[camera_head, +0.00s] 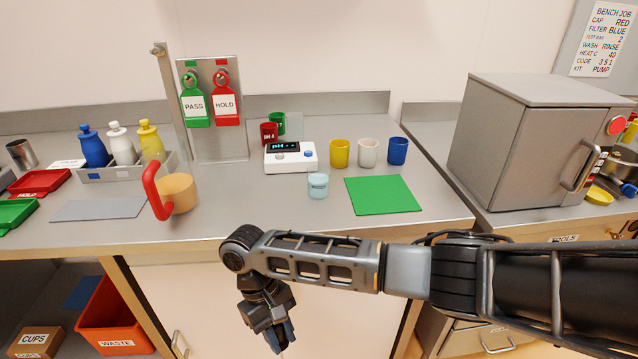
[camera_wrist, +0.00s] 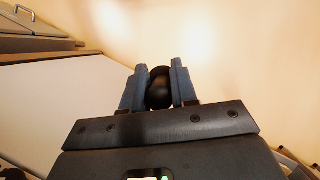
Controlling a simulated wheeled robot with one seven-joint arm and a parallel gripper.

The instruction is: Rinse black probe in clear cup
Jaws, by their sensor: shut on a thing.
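My gripper (camera_head: 283,335) hangs low in front of the bench's front edge, below the worktop. In the wrist view my gripper (camera_wrist: 159,88) is shut on a black rounded thing, the black probe (camera_wrist: 159,86), held between its two fingers. In the head view the probe is mostly hidden by the gripper. The clear cup (camera_head: 318,186), small and pale blue, stands upright on the worktop in front of the white pH meter (camera_head: 291,157) and left of the green mat. My gripper is well apart from the cup.
Red (camera_head: 268,135) and green (camera_head: 277,122) cups stand behind the meter. Yellow (camera_head: 340,153), white (camera_head: 368,152) and blue (camera_head: 398,150) cups stand right of it. A green mat (camera_head: 383,195) lies at right; a tan mug with red handle (camera_head: 177,192) stands left. Worktop between is clear.

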